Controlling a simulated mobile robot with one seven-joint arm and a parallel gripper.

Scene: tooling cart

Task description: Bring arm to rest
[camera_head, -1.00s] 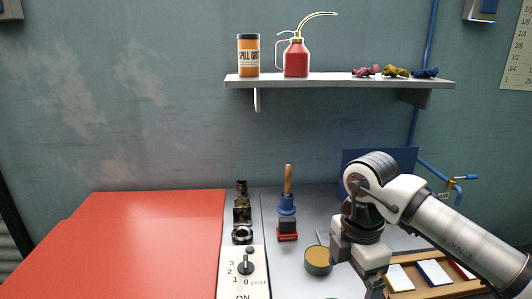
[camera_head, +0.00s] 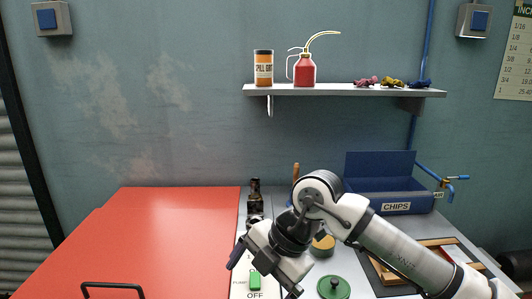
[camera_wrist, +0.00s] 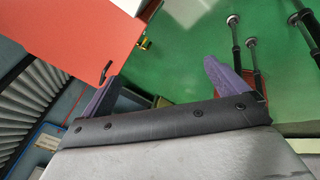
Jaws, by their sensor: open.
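My arm (camera_head: 400,248) reaches in from the lower right of the head view, bent at a joint. My gripper (camera_wrist: 162,72) is at its left end, low over the white control panel (camera_head: 240,284). In the wrist view its two purple fingers stand wide apart with nothing between them. In the head view the wrist hides part of the panel and of the grey worktop. A green switch and the word OFF show on the panel beside the gripper.
A large red surface (camera_head: 150,235) lies left of my gripper. A blue CHIPS bin (camera_head: 385,195), a brass-coloured tin (camera_head: 322,247), a green round lid (camera_head: 333,288) and a wooden-framed tray (camera_head: 376,274) are close around my arm. A wall shelf (camera_head: 345,91) hangs above.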

